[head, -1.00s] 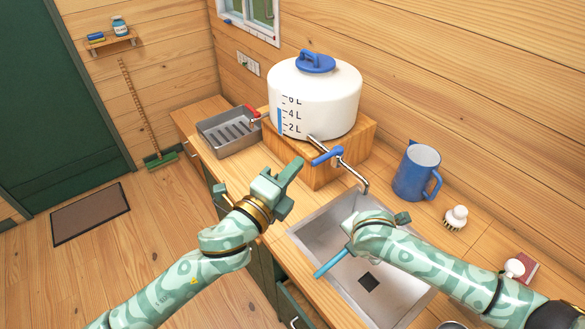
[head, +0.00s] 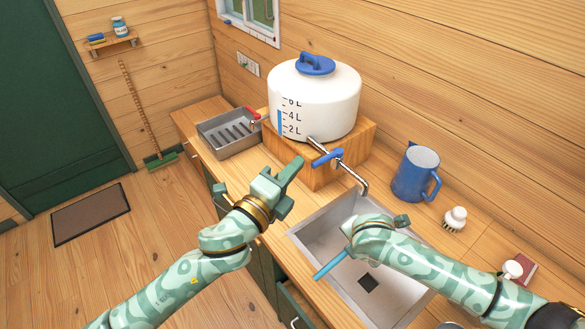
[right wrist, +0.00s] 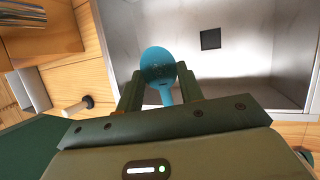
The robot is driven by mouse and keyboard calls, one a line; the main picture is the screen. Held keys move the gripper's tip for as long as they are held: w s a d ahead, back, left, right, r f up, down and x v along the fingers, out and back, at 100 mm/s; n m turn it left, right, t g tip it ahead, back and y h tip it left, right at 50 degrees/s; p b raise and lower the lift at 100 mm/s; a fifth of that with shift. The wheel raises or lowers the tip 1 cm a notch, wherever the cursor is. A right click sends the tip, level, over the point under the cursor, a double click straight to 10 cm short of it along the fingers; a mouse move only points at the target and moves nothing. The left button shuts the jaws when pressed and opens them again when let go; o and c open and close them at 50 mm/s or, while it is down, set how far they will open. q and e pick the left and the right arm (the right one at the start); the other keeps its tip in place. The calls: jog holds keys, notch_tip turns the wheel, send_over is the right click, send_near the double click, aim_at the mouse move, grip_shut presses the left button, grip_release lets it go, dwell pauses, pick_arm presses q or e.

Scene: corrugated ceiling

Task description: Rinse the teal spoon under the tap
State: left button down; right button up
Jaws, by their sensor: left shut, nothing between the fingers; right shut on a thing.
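The teal spoon (head: 331,264) is in my right gripper (head: 352,238), over the sink (head: 325,225). In the head view its blue-teal shaft points down and left from the fingers. In the right wrist view the rounded teal end of the spoon (right wrist: 158,64) shows between the fingers (right wrist: 160,88). The tap (head: 350,172) comes from the white water tank (head: 315,100), with a blue lever (head: 327,157). Its spout ends just above and behind my right gripper. No water stream is visible. My left gripper (head: 285,180) is shut and empty, left of the tap, over the counter's front edge.
A blue jug (head: 411,182) and a white-knobbed brush (head: 455,218) stand right of the sink. A grey metal tray (head: 228,137) sits at the counter's left end. The tank rests on a wooden block (head: 320,175). A drawer below the sink's front is open.

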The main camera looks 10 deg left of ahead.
jog(key=s+r+p, duration=0.3)
jog(key=s+p, duration=0.1)
jog(key=p, duration=0.3)
jog(key=shift+s+a+r+p, duration=0.15)
jog(key=shift+s+r+p, duration=0.15)
jog(key=shift+s+r, duration=0.1)
jog(key=shift+w, duration=0.1)
dwell(0.9)
